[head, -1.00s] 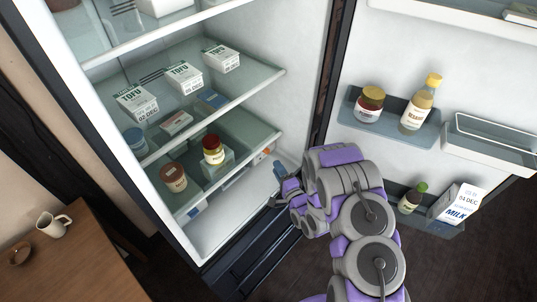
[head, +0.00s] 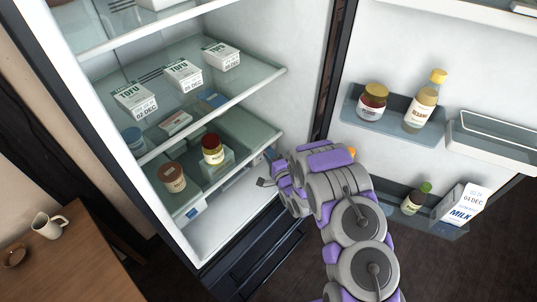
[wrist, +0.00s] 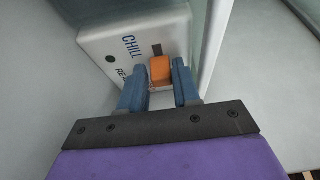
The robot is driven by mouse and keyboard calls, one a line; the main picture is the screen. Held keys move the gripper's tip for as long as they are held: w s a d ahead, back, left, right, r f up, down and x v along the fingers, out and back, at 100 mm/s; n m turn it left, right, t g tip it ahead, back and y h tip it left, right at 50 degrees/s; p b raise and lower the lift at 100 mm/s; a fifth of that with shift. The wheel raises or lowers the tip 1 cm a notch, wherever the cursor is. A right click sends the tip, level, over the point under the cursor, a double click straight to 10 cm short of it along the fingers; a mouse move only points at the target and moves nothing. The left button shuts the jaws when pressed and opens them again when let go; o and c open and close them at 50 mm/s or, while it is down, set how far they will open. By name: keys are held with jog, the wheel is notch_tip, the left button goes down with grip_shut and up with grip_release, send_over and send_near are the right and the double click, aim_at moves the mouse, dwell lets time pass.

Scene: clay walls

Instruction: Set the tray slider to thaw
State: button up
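The slider's orange knob (wrist: 160,70) shows in the wrist view on a white panel (wrist: 98,45). The panel carries the word CHILL and letters starting REA, partly covered by my left finger. No THAW label is legible. A short dark slot shows just above the knob. My gripper (wrist: 159,88) is open, with one blue finger on each side of the knob's near end; I cannot tell if either touches it. In the head view my gripper (head: 266,168) is at the right end of the lower fridge tray, and the knob is hidden there.
Above the panel, a glass shelf (head: 262,72) holds tofu boxes. Two jars, one being a red-lidded jar (head: 212,150), stand in the lower section. The open fridge door (head: 400,50) with bottles and a milk carton (head: 462,205) is right of my arm. A wooden table (head: 70,255) is at left.

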grip_shut()
dwell(0.3)
jog(key=shift+w+d+p, duration=0.9)
jog(key=shift+w+d, duration=0.25)
jog(key=shift+w, duration=0.1)
jog(key=shift+c, duration=0.4)
grip_release()
jog(key=shift+o, duration=0.9)
jog(key=shift+w+f, duration=0.1)
jog(key=shift+w, duration=0.05)
